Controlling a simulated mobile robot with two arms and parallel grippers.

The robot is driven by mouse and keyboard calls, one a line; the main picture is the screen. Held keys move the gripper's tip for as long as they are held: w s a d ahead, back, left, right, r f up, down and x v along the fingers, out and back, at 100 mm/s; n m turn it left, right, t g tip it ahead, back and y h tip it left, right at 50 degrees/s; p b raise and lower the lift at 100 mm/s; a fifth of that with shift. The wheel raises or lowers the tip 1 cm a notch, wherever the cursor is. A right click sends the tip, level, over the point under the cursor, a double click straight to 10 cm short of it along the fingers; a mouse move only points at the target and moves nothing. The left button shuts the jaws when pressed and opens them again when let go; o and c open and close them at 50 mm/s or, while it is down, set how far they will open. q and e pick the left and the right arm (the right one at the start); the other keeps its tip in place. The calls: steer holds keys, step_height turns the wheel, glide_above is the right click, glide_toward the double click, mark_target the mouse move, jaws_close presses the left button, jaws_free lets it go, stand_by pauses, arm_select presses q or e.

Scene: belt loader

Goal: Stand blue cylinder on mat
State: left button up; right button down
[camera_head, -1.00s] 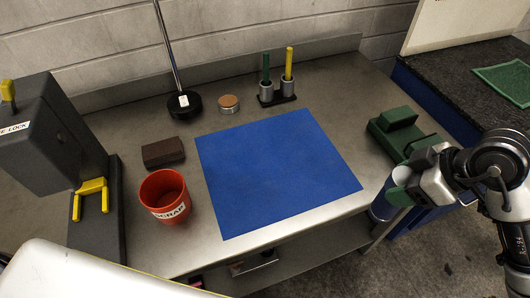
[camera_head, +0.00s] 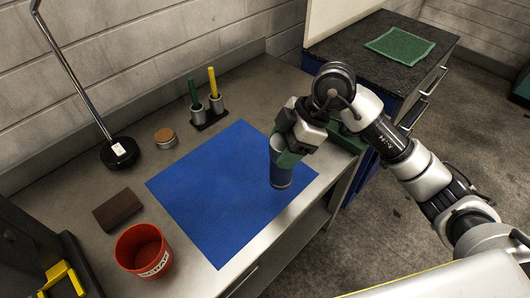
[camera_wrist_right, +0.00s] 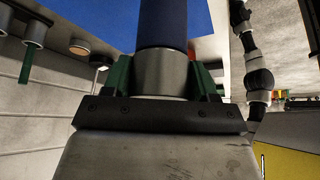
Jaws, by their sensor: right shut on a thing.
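The blue cylinder (camera_head: 281,170) is upright in my right gripper (camera_head: 287,150), over the right part of the blue mat (camera_head: 215,190). I cannot tell whether its lower end touches the mat. In the right wrist view the green fingers of the gripper (camera_wrist_right: 163,80) are shut on a silver band of the cylinder, and its blue part (camera_wrist_right: 163,22) reaches toward the mat (camera_wrist_right: 110,18). The gripper hides the cylinder's upper end in the head view. My left gripper is not in view.
A red scrap bin (camera_head: 143,250) and a brown block (camera_head: 117,209) stand left of the mat. A round tin (camera_head: 165,138), a lamp base (camera_head: 119,152) and a holder with green and yellow sticks (camera_head: 207,115) stand behind. A green thing (camera_head: 346,136) lies behind my right gripper.

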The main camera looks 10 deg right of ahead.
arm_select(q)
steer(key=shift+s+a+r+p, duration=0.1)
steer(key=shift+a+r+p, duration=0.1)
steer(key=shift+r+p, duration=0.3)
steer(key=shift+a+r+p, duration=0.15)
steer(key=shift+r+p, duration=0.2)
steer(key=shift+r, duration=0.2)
arm_select(e)
steer(key=w+a+f, duration=0.2)
steer(key=w+f, duration=0.1)
steer(key=f, duration=0.3)
steer(key=shift+w+a+f, duration=0.2)
steer(key=shift+w+a, duration=0.05)
steer(key=shift+f, duration=0.15)
steer(key=shift+c, duration=1.7)
jaws_free()
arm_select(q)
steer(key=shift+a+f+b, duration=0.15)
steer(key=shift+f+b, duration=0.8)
arm_select(e)
steer(key=v, duration=1.2)
